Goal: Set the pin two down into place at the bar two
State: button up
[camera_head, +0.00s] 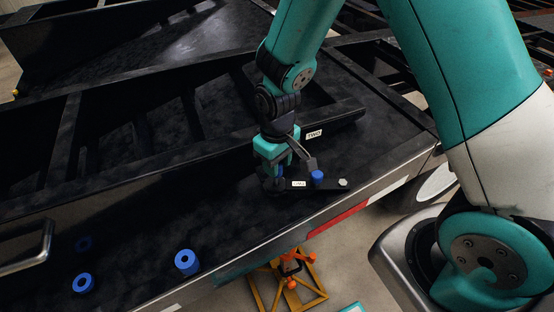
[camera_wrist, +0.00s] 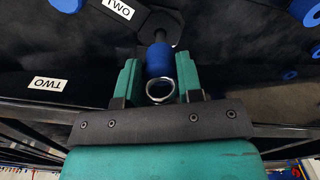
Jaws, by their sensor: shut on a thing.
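My gripper (camera_head: 273,160) is shut on pin two, a blue cylinder (camera_wrist: 159,59) with a silver ring at the end nearest the wrist camera. The teal fingers (camera_wrist: 159,82) sit on either side of it. In the head view the pin is mostly hidden by my gripper.
Blue rings or cylinders (camera_head: 187,262) stand at the lower left. The trailer's front edge is close to the bar.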

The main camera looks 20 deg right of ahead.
jog(key=shift+f+b, duration=0.95)
jog(key=shift+f, duration=0.75)
jog(key=o, duration=1)
jog(key=shift+r, duration=0.1)
notch_tip(320, 180, up, 17)
jog(key=s+a+r+y, duration=0.1)
jog(key=s+r, duration=0.1)
jog(key=s, duration=0.4)
jog(key=s+a+r+n+y, duration=0.1)
jog(key=s+a+r, duration=0.1)
jog(key=s, duration=0.4)
jog(key=s+a+r+n+y, duration=0.1)
jog(key=s+r+y, duration=0.1)
jog(key=s, duration=0.4)
jog(key=shift+s+a+r, duration=0.15)
jog(key=shift+a+r, duration=0.2)
jog(key=shift+r, duration=0.2)
